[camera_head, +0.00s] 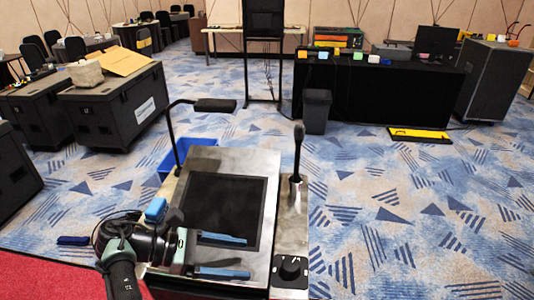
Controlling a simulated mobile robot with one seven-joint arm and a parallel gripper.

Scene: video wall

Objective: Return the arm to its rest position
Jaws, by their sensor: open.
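My gripper (246,257) is at the lower middle of the head view. Its two blue fingers point right and are well apart, with nothing seen between them. My arm (130,250) comes up from the bottom left edge, and its wrist joins the gripper from the left. The fingers show over the near part of a steel-edged top with a black mat (225,200). I cannot tell whether they touch it.
Black cases (115,105) stand at the left. A blue bin (188,155) is behind the steel-edged top. A black-draped table (385,92), a dark waste bin (316,112) and a yellow floor piece (418,134) are further back. Patterned carpet at the right is clear.

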